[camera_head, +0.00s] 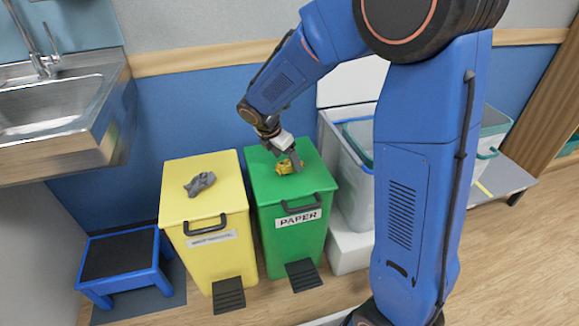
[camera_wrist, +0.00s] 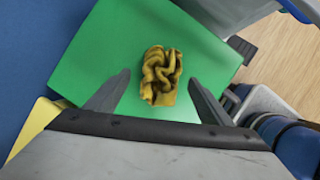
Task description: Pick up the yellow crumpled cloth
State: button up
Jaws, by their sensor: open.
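The yellow crumpled cloth (camera_head: 287,167) lies on the lid of the green bin (camera_head: 320,172) labelled PAPER. In the wrist view the cloth (camera_wrist: 160,76) is a folded, wrinkled mustard lump on the bare green lid (camera_wrist: 100,45). My gripper (camera_head: 294,157) is over the green bin, right at the cloth, and partly covers it in the head view. In the wrist view my gripper (camera_wrist: 158,82) is open, with one finger on each side of the cloth and visible gaps between. Nothing is held.
A yellow bin (camera_head: 190,210) with a grey crumpled cloth (camera_head: 200,184) on its lid stands left of the green bin. A grey bin (camera_head: 350,190) stands close on the right. A blue step stool (camera_head: 122,262) and a sink (camera_head: 60,105) are at the left.

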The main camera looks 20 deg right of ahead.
jog(key=shift+x, duration=1.2)
jog(key=c, duration=1.1)
jog(key=shift+c, duration=0.2)
